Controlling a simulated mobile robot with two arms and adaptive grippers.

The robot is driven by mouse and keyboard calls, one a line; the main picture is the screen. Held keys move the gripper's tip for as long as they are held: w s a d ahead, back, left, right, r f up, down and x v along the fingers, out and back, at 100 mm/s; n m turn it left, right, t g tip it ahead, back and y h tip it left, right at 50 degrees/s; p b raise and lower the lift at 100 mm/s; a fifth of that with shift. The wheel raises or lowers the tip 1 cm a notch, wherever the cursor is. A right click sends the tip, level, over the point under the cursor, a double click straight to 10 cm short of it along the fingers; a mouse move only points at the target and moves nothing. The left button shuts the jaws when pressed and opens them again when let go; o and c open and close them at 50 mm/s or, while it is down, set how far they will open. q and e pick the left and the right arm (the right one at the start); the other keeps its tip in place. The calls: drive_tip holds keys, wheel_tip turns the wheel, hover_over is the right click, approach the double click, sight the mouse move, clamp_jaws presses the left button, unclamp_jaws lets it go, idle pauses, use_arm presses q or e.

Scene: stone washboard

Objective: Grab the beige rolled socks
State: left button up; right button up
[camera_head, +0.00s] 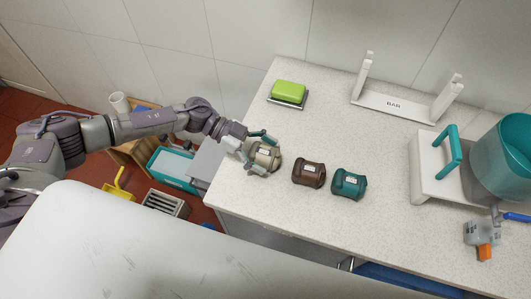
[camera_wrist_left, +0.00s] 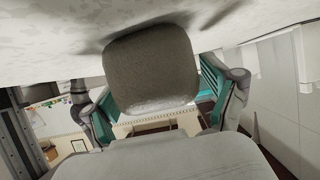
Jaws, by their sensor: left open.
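The beige rolled socks (camera_head: 267,158) lie near the left edge of the speckled counter, with a small pale label on top. My left gripper (camera_head: 257,152) reaches them from the left, one finger on the far side and one on the near side. In the left wrist view the socks (camera_wrist_left: 151,68) fill the space between the two teal-padded fingers (camera_wrist_left: 165,95). The gripper is open around them; slim gaps seem to show beside the fingers, but contact is hard to tell. My right gripper is not in view.
Brown rolled socks (camera_head: 309,172) and teal rolled socks (camera_head: 349,184) lie to the right. A green soap bar on a dish (camera_head: 288,94) lies behind. A white rack (camera_head: 393,105) and a teal bucket (camera_head: 502,160) stand farther right. The counter's middle is clear.

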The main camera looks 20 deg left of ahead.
use_arm(q)
drive_tip(key=c, duration=1.4)
